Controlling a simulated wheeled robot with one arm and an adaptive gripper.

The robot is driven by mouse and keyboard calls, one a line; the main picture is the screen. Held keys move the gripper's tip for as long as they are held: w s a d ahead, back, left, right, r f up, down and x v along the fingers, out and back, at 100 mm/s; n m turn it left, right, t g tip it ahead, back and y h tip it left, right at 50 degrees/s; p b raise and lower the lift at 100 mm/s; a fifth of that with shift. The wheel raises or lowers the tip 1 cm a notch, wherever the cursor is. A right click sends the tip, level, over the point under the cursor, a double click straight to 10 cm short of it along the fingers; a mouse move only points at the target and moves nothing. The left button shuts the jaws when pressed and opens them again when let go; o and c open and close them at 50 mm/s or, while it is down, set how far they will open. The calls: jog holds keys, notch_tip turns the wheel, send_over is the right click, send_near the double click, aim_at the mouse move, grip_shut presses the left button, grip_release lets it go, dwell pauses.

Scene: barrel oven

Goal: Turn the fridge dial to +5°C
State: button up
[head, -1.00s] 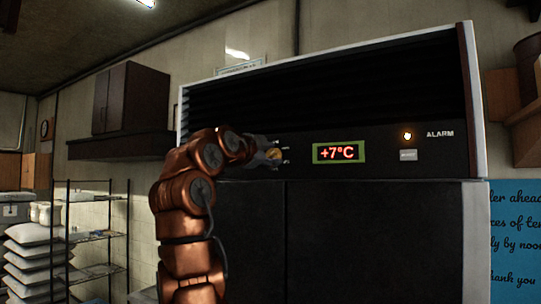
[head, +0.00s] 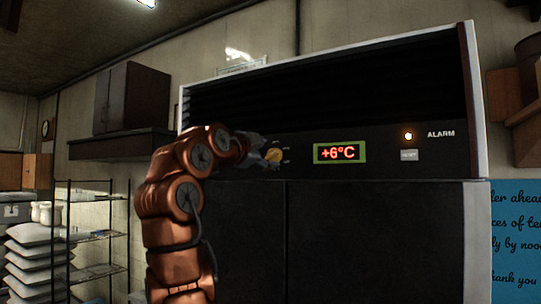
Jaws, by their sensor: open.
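The fridge (head: 380,230) fills the middle and right, with a dark front and a louvred top. The display (head: 340,153) reads +6°C in red inside a green frame. My gripper (head: 268,158) is open at the left side of the dial, very close to it. I cannot tell whether its fingers touch the dial.
A wall cabinet (head: 132,100) hangs at the left. A wire shelf (head: 98,235) and stacked sacks (head: 30,262) stand at the lower left. A blue sign (head: 513,240) is at the right.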

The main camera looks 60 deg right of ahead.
jog(key=a, duration=0.9)
jog(key=shift+s, duration=0.15)
